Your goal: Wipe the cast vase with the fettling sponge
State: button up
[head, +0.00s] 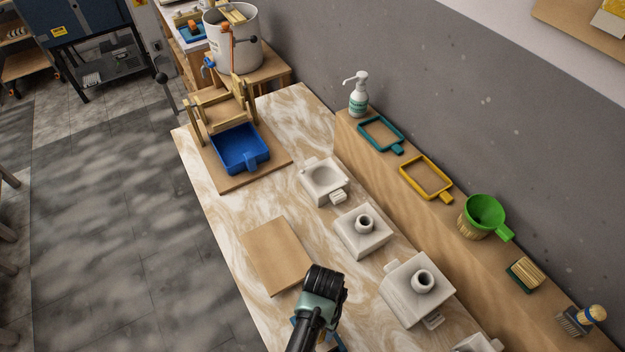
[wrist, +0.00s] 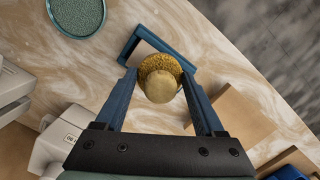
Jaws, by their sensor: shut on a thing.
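My gripper (wrist: 160,80) has its two blue fingers closed on the tan knob of the fettling sponge (wrist: 160,64), whose yellow, rough body shows around the knob. In the wrist view the sponge is over or beside a teal rectangular frame (wrist: 129,43); the gap beneath cannot be judged. In the head view my gripper (head: 325,285) is a dark shape over the marbled table's near part, and its arm hides the fingers and sponge. I cannot make out a cast vase on its own. White moulds with round openings (head: 364,224) stand along the table.
A bare wooden board (head: 276,255) lies left of my gripper. More moulds (head: 417,288) stand to the right. A blue tray (head: 240,148) is at the far end. A round teal dish (wrist: 77,12) shows in the wrist view.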

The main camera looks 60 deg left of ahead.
jog(key=shift+w+r+p, duration=0.2)
jog(key=shift+r+p, duration=0.15)
jog(key=shift+r, duration=0.4)
jog(key=r+p, duration=0.1)
jog(key=s+r+p, duration=0.1)
jog(key=r, duration=0.1)
jog(key=shift+r+p, duration=0.15)
jog(key=shift+p, duration=0.2)
jog(key=shift+w, duration=0.25)
